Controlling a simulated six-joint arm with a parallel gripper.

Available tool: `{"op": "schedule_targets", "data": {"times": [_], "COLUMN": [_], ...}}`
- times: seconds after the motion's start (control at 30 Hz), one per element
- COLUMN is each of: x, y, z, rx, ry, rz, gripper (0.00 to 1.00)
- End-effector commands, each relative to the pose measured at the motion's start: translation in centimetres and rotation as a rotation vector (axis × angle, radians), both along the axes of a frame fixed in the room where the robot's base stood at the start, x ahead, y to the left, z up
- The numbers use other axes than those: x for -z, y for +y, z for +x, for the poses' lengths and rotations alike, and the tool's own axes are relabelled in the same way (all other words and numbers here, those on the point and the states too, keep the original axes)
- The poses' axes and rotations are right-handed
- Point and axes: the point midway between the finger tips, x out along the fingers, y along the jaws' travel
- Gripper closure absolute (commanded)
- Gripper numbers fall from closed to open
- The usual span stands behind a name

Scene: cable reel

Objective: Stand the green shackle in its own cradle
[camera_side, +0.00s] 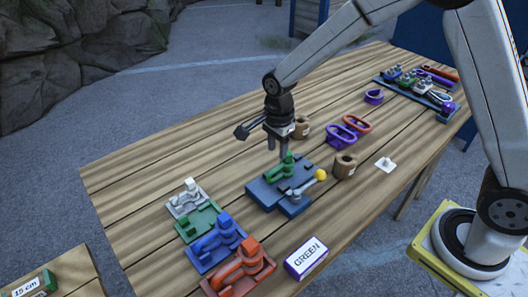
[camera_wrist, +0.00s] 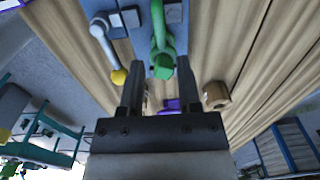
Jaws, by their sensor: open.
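The green shackle (camera_side: 286,166) sits on a blue fixture (camera_side: 262,195) in the middle of the table. In the wrist view the green shackle (camera_wrist: 162,42) lies just ahead of and partly between my open fingers, with gaps at both sides. My gripper (camera_side: 284,152) points down right over the shackle; its fingers also show in the wrist view (camera_wrist: 160,66). I cannot tell whether they touch it. The green cradle (camera_side: 199,222) lies at the left front and looks empty, between a grey cradle (camera_side: 186,203) and a blue one (camera_side: 213,252).
The blue fixture has a lever with a yellow knob (camera_side: 320,175). A red cradle (camera_side: 240,272) with a red piece and a box marked GREEN (camera_side: 306,259) stand at the front. Brown rings (camera_side: 345,166), purple and orange links (camera_side: 342,134) and a loaded rack (camera_side: 418,90) lie behind.

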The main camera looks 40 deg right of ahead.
Motion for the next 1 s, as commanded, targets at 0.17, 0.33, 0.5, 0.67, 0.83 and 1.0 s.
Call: {"op": "schedule_targets", "data": {"times": [0.17,0.33,0.5,0.67,0.83,1.0], "x": [1.5,3.0,4.4,5.5,6.2,6.4], "y": [0.0,0.0,0.0,0.0,0.0,0.0], "z": [0.0,0.0,0.0,0.0,0.0,0.0], "rx": [0.000,0.000,0.000,0.000,0.000,0.000], "ry": [0.001,0.000,0.001,0.001,0.000,0.000], "rz": [0.000,0.000,0.000,0.000,0.000,0.000], "gripper": [0.57,0.57,0.57,0.57,0.57,0.57]}}
